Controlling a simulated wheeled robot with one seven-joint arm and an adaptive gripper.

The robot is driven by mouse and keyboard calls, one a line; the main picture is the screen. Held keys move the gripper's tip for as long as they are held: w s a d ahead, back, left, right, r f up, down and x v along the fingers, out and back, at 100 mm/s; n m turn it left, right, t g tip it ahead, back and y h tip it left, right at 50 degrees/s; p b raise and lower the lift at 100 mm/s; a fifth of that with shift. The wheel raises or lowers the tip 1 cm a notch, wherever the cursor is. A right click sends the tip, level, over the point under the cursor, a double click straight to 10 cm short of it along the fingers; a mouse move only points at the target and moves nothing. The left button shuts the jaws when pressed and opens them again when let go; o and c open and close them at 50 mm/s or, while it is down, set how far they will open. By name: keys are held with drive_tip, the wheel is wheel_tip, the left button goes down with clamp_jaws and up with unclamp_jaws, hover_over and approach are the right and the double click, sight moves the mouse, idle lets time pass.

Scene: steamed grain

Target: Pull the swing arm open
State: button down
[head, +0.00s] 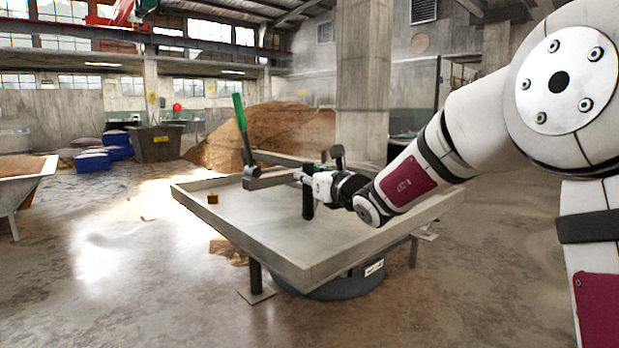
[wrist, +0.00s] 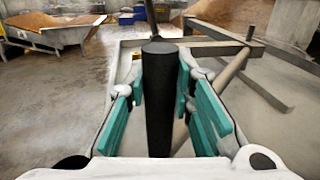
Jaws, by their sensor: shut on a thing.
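The swing arm (head: 272,180) is a grey bar across the back of a shallow grey metal tray table. A tall lever with a green grip (head: 240,113) rises at its left end. A black upright cylindrical handle (head: 308,209) hangs at its right end. My gripper (head: 307,181) is shut on this handle. In the wrist view the black handle (wrist: 160,105) stands upright between the teal finger pads. It hides part of the tray behind it.
The tray table (head: 315,270) has a raised rim, with a small yellow block (head: 213,198) near its left side. A round grey base (head: 335,285) is underneath. A grain heap (head: 255,135) and a concrete pillar (head: 362,80) stand behind.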

drive_tip(key=shift+r, duration=0.1)
drive_tip(key=c, duration=1.4)
unclamp_jaws()
drive_tip(key=shift+o, duration=0.2)
drive_tip(key=v, duration=1.2)
